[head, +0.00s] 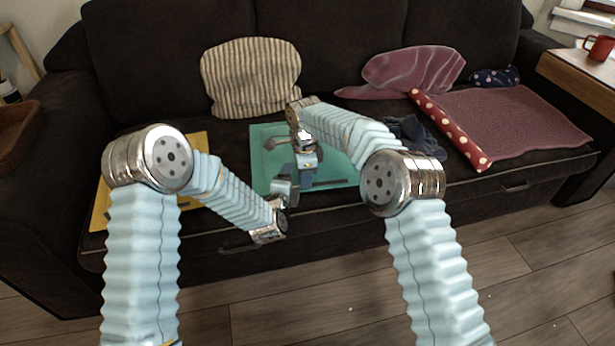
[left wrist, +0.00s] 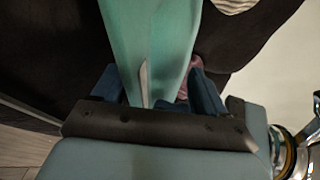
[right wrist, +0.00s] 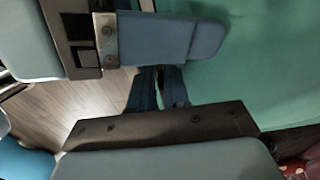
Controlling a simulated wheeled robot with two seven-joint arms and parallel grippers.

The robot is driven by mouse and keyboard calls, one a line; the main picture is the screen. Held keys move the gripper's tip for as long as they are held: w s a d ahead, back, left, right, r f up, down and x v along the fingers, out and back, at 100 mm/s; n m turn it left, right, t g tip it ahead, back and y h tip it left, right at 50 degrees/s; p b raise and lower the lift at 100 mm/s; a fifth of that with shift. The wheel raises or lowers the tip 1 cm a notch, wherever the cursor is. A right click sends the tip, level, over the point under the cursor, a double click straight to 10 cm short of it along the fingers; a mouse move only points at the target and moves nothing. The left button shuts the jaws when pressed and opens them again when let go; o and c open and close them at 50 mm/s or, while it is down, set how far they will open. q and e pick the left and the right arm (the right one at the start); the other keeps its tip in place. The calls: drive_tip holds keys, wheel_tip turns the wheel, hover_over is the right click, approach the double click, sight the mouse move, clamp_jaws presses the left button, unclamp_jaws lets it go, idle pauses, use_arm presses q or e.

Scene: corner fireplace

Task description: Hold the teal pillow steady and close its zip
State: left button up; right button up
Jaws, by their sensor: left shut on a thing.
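The teal pillow (head: 335,160) lies flat on the front of the dark sofa seat, partly behind my grippers. A dark strip (head: 330,183) runs along its near edge; it may be the zip, but the pull is not distinguishable. My left gripper (head: 284,187) is at the near edge, shut on teal pillow fabric, which runs between its blue fingers in the left wrist view (left wrist: 160,85). My right gripper (head: 298,188) points down over the near edge, close beside the left one. In the right wrist view its fingers (right wrist: 160,82) are nearly together; whether anything is between them is unclear.
A striped cushion (head: 250,80) leans at the back. A yellow item (head: 101,205) lies left. The wooden floor (head: 300,315) in front is clear.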

wheel_tip(320, 180, up, 12)
idle(0.7)
drive_tip(key=shift+c, duration=0.3)
